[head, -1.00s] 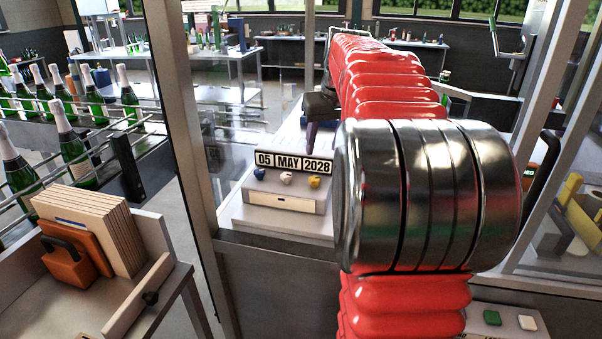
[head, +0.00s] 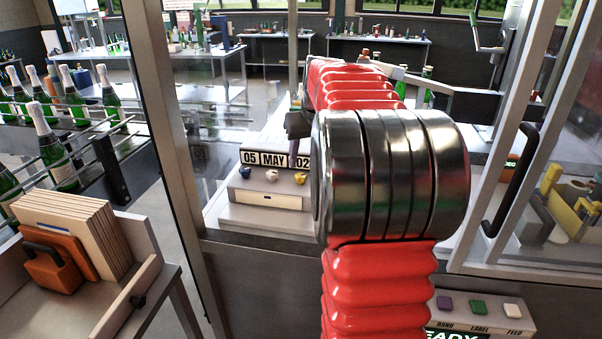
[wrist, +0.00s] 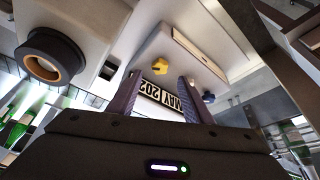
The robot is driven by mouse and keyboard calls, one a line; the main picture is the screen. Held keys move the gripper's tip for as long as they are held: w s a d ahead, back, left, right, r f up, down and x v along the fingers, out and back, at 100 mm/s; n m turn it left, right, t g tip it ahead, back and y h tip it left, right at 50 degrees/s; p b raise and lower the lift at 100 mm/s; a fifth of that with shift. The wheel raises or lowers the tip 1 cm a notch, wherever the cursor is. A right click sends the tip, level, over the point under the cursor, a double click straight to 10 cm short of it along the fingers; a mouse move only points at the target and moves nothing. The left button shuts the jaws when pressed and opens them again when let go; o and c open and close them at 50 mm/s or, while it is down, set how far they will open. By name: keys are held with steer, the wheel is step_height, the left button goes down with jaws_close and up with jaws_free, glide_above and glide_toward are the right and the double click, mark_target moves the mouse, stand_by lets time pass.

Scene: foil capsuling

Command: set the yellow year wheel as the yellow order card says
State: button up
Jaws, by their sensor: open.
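The date stamper (head: 229,216) has a black-framed display (head: 265,158) with 05, MAY and a year partly covered by my arm. The year's last digit is hidden now. Below it sit a blue wheel (head: 244,172), a white wheel (head: 272,176) and the yellow year wheel (head: 301,177). In the wrist view the yellow wheel (wrist: 160,66) lies ahead of my gripper (wrist: 161,80), roughly between the fingertip lines and apart from them. The display (wrist: 163,97) shows upside down between the fingers. My gripper is open and empty. I cannot make out a yellow order card.
A window post (head: 178,150) stands left of the stamper. A dark round-mouthed part (wrist: 48,58) is at the wrist view's left. A button panel (head: 480,308) is at lower right. Bottles (head: 50,140) line a conveyor at left. An orange holder (head: 55,262) holds boards.

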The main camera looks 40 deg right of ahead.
mark_target(301, 176)
steer(key=x, duration=0.7)
steer(key=shift+c, duration=0.7)
steer(key=c, duration=0.9)
steer(key=shift+a, duration=0.2)
steer(key=shift+c, duration=0.2)
steer(key=shift+d, duration=0.1)
